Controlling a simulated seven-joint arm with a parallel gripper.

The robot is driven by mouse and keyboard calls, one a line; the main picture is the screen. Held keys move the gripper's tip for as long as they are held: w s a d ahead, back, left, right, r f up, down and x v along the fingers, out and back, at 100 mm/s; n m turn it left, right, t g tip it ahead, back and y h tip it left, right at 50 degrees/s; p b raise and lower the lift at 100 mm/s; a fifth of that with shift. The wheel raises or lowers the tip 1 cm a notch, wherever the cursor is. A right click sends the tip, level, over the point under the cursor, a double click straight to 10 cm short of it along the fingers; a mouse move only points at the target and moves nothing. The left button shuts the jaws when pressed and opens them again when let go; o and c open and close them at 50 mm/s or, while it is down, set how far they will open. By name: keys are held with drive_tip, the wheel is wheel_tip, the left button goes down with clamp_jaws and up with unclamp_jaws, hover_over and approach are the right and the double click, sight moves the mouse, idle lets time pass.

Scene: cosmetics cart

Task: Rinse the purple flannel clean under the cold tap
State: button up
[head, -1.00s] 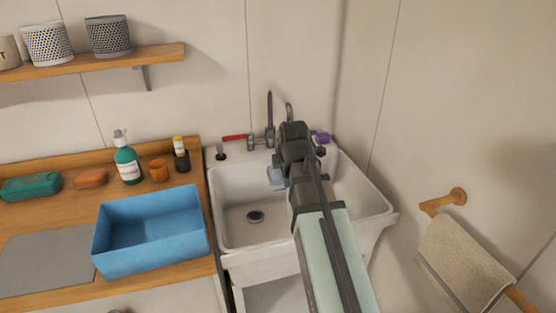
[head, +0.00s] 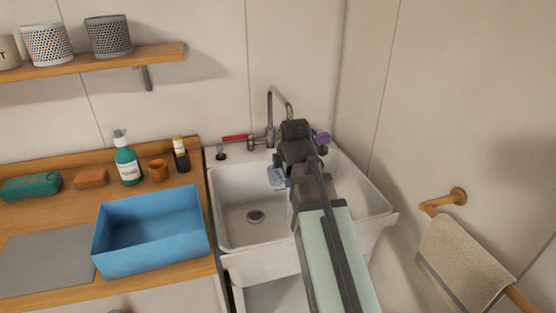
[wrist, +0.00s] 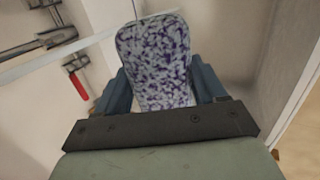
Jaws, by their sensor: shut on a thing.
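The flannel (wrist: 153,62) shows in the wrist view as a pale cloth mottled with purple, upright between my blue-grey jaws. My gripper (head: 290,155) is shut on it over the back of the white sink (head: 232,222). In the head view a pale bluish part of the flannel (head: 276,175) shows left of the gripper, above the basin. The tap's curved metal spout (head: 270,108) rises behind the gripper. Its outlet end is hidden, and I cannot tell whether water runs. A red lever (head: 235,138) is at the left, and it also shows in the wrist view (wrist: 77,84).
A small purple thing (head: 323,138), perhaps the other tap handle, is at the sink's back right. A blue tub (head: 150,250), green bottle (head: 128,165) and orange cup (head: 158,170) stand on the left counter. A towel (head: 462,262) hangs at right.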

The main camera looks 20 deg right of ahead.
drive_tip(key=s+r, duration=0.3)
drive_tip(key=shift+s+a, duration=0.25)
drive_tip(key=shift+a, duration=0.05)
drive_tip(key=shift+f, duration=0.1)
idle(0.5)
drive_tip(key=w+a+f+m+g+h, duration=0.1)
drive_tip(key=a+f+m+g+h, duration=0.1)
drive_tip(key=f+m, duration=0.6)
drive_tip(key=w+a+f+m+g+h, duration=0.2)
drive_tip(key=a+f+m+g+h, duration=0.1)
drive_tip(key=f+m, duration=0.4)
drive_tip(key=a+m+g, duration=0.1)
drive_tip(key=m, duration=0.1)
drive_tip(key=shift+a+f+m+g, duration=0.3)
drive_tip(key=shift+a+f+m, duration=0.05)
drive_tip(key=shift+f+m, duration=0.05)
